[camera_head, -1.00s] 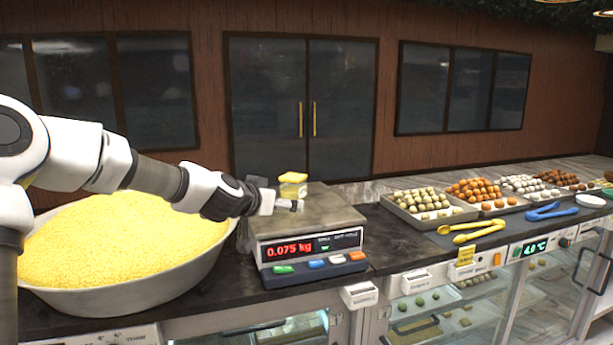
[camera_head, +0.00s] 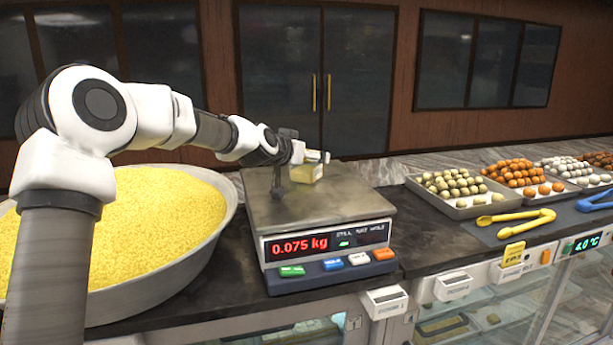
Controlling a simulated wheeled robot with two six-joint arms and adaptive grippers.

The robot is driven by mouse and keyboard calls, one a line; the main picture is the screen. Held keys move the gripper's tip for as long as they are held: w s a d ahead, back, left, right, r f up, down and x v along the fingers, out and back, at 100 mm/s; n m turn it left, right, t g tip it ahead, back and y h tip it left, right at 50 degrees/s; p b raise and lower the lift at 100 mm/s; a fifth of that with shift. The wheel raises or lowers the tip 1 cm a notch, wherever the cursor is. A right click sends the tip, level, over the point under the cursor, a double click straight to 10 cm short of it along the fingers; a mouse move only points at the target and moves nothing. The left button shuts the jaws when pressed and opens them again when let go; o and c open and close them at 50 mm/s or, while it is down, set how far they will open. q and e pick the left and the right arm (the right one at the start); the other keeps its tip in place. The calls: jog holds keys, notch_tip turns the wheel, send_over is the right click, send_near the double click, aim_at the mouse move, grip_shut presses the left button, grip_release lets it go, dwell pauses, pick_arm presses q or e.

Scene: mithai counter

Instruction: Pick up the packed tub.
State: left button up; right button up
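The packed tub (camera_head: 306,174) is small and clear with yellow contents. It is at the rear of the steel pan of the scale (camera_head: 335,207); whether it rests fully on the pan is hard to tell. The red display reads 0.075 kg. My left gripper (camera_head: 300,170) is at the tub, with one dark finger on its left pointing down and another finger part at its upper right. The fingers look spread apart. Contact with the tub cannot be made out. My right gripper is not in view.
A wide metal bowl of yellow grains (camera_head: 222,226) stands left of the scale. To the right are trays of round sweets (camera_head: 455,210), yellow tongs (camera_head: 515,220) and blue tongs (camera_head: 597,200). The dark counter (camera_head: 425,240) is clear just right of the scale.

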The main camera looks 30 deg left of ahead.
pick_arm(q)
jog(key=shift+w+a+f, duration=0.1)
jog(key=shift+w+f, duration=0.1)
jog(key=shift+w, duration=0.15)
jog(key=shift+s+r, duration=0.2)
jog(key=shift+s, duration=0.1)
jog(key=c, duration=0.3)
jog(key=shift+s+r, duration=0.1)
jog(key=shift+s, duration=0.05)
jog(key=c, duration=1)
jog(key=shift+c, duration=0.3)
